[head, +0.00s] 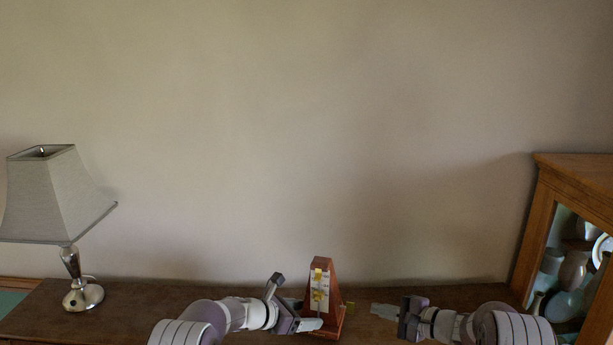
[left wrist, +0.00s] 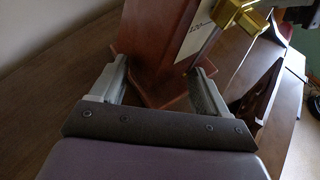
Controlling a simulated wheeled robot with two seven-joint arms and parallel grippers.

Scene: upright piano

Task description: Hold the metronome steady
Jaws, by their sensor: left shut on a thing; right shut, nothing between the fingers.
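The metronome (head: 319,272) is a reddish-brown wooden pyramid with a pale scale and brass-coloured parts on its front. It stands upright on the dark wooden top, near the middle of the head view. My left gripper (head: 308,312) reaches it from the left and is shut on its lower body. In the left wrist view the metronome (left wrist: 155,35) sits between my two grey fingers (left wrist: 160,75), close to its base. My right gripper (head: 385,311) is shut and empty, to the right of the metronome and apart from it.
A lamp (head: 55,200) with a grey shade and metal base stands at the left. A wooden cabinet (head: 540,225) with glass and vases inside stands at the right. The wooden top (head: 150,295) is clear between lamp and left arm. A plain wall (head: 300,130) rises behind.

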